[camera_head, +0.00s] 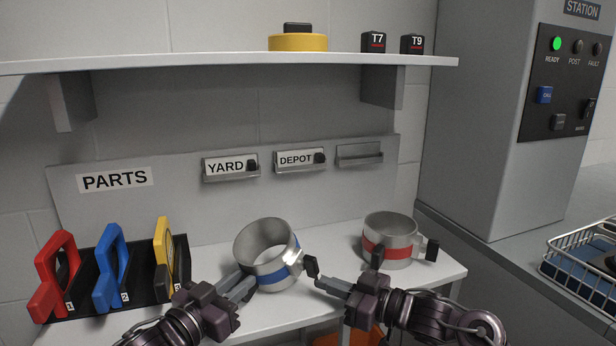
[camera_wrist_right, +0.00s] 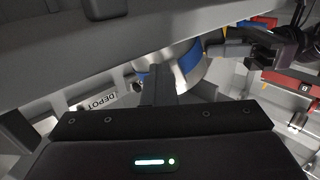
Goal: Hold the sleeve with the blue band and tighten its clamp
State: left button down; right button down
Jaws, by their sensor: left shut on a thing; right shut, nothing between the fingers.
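The sleeve with the blue band (camera_head: 262,252) is a short metal ring, tilted, above or on the white bench. Its clamp has a black knob (camera_head: 311,266) on its right side. My left gripper (camera_head: 247,286) is shut on the sleeve's lower left wall. My right gripper (camera_head: 322,284) is shut and empty, its tips just below and right of the black knob; I cannot tell whether they touch it. The blue-banded sleeve also shows in the right wrist view (camera_wrist_right: 190,64), beyond my right fingers (camera_wrist_right: 160,84).
A sleeve with a red band (camera_head: 390,241) stands on the bench to the right. A black rack (camera_head: 88,287) with red, blue and yellow tools is at left. The YARD holder (camera_head: 231,167) and DEPOT holder (camera_head: 299,160) are on the back panel. A shelf (camera_head: 200,60) hangs above.

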jog(key=shift+s+a+r, duration=0.1)
jog(key=shift+s+a, duration=0.25)
jog(key=shift+s, duration=0.15)
jog(key=shift+s+a+r, duration=0.15)
jog(key=shift+s+a, duration=0.1)
jog(key=shift+s, duration=0.15)
dwell(0.3)
jog(key=shift+s+f, duration=0.15)
jog(key=shift+f, duration=0.25)
jog(key=v, duration=0.6)
jog(key=shift+f, duration=0.1)
jog(key=shift+w+a+f, duration=0.1)
jog(key=shift+w+a, duration=0.45)
jog(key=shift+w, duration=0.45)
jog(key=shift+w+a+f, duration=0.1)
jog(key=shift+w+a, duration=0.5)
jog(key=shift+w, duration=0.45)
jog(key=shift+w+a+f, duration=0.1)
jog(key=shift+w+a, duration=0.45)
jog(key=shift+w, duration=0.45)
